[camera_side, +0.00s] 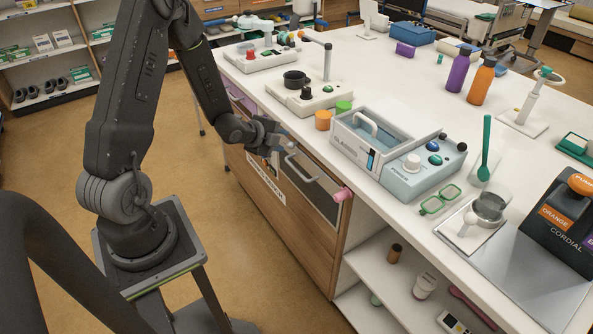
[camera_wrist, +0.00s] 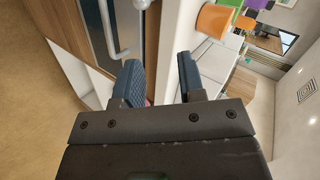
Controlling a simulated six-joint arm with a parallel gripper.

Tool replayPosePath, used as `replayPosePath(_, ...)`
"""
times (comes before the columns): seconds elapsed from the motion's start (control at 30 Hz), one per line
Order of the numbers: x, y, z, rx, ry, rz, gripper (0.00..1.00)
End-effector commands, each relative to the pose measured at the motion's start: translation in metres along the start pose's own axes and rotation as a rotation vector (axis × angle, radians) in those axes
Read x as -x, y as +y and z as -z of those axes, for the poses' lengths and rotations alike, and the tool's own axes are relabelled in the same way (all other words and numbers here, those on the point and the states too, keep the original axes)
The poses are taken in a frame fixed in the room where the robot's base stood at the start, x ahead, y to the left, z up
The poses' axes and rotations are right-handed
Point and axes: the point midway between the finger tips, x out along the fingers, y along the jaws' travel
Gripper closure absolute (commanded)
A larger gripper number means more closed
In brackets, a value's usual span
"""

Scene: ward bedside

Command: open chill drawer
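The drawer front (camera_side: 318,194) is a grey panel set in the wooden side of the counter, and it looks shut. Its pale bar handle (camera_side: 301,166) runs across it near the top. In the wrist view the handle (camera_wrist: 108,30) is at upper left, beside the left finger and outside the gap. My gripper (camera_side: 277,146) is just left of the handle, close to the counter's side. In the wrist view my gripper (camera_wrist: 161,77) has its two blue fingers apart with nothing held between them. I cannot tell whether a finger touches the handle.
A pink piece (camera_side: 343,195) sticks out at the drawer's right edge. Open shelves (camera_side: 385,285) are to its right. The floor in front is clear.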

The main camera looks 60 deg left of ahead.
Motion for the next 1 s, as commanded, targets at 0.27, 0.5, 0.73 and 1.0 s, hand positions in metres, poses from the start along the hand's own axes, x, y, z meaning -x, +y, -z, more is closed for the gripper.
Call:
replayPosePath(0.27, -0.017, 0.088, -0.029, -0.176, 0.143, 0.184, 0.64)
replayPosePath(0.5, -0.005, 0.129, -0.032, -0.226, 0.171, 0.353, 0.64)
replayPosePath(0.73, -0.008, 0.132, -0.030, -0.240, 0.171, 0.395, 0.64)
replayPosePath(1.0, -0.051, 0.115, -0.019, -0.243, 0.174, 0.394, 0.64)
